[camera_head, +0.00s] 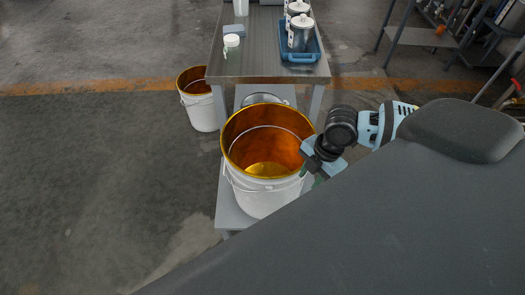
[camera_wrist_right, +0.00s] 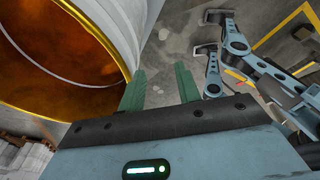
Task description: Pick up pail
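A large white pail (camera_head: 262,197) with a shiny amber inside and a wire handle stands upright on a low grey stand, in the middle of the head view. Its rim and amber inside fill the left of the right wrist view (camera_wrist_right: 60,55). My right gripper (camera_head: 311,172) is at the right side of this pail, near its rim. In the right wrist view its two green fingers (camera_wrist_right: 161,90) are apart, with only floor showing between them. The left finger is close to the pail's rim; I cannot tell if they touch. My left gripper is not clearly seen.
A second white pail (camera_head: 202,113) stands on the floor behind left. The low stand (camera_head: 230,215) sticks out left. Floor at left is clear.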

